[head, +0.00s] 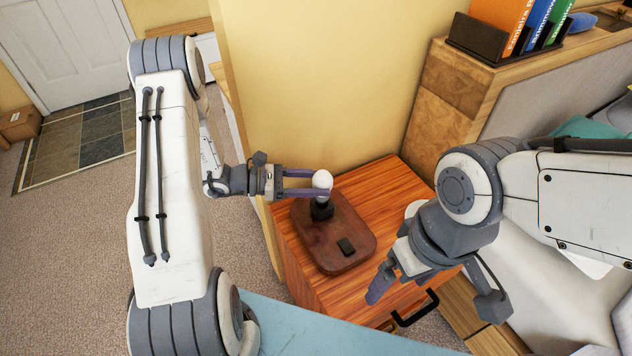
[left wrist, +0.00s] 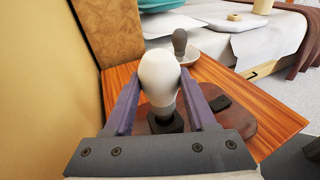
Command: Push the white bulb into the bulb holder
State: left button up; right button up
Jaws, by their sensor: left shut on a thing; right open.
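The white bulb (head: 322,180) is upright between the fingers of my left gripper (head: 318,184), which is shut on it. The bulb also shows in the left wrist view (left wrist: 159,73). The black bulb holder (head: 321,210) stands directly below it on a dark red-brown board (head: 338,232). In the left wrist view the holder (left wrist: 165,124) lies under the bulb's neck, and the two look in line. I cannot tell whether the bulb's base is inside the holder, as the fingers partly cover it. My right gripper (head: 432,296) is open and empty, right of the board.
A small black block (head: 346,245) sits on the board. The board lies on a wooden cabinet (head: 385,195) beside a yellow wall (head: 320,80). In the left wrist view a grey bulb-shaped thing (left wrist: 180,40) stands on a white dish (left wrist: 213,58) behind the white bulb. A bed is beyond.

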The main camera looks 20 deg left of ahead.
pick_arm(q)
jog(key=shift+f+b, duration=0.6)
jog(key=shift+f, duration=0.5)
dwell(0.9)
jog(key=shift+f, duration=0.65)
dwell(1.7)
jog(key=o, duration=1.6)
jog(key=shift+r, duration=0.1)
jog(key=shift+c, duration=0.2)
jog(key=shift+p+v, duration=0.65)
jog(key=shift+v, duration=2.85)
jog(key=shift+b+x, duration=0.7)
jog(key=shift+x, duration=2.55)
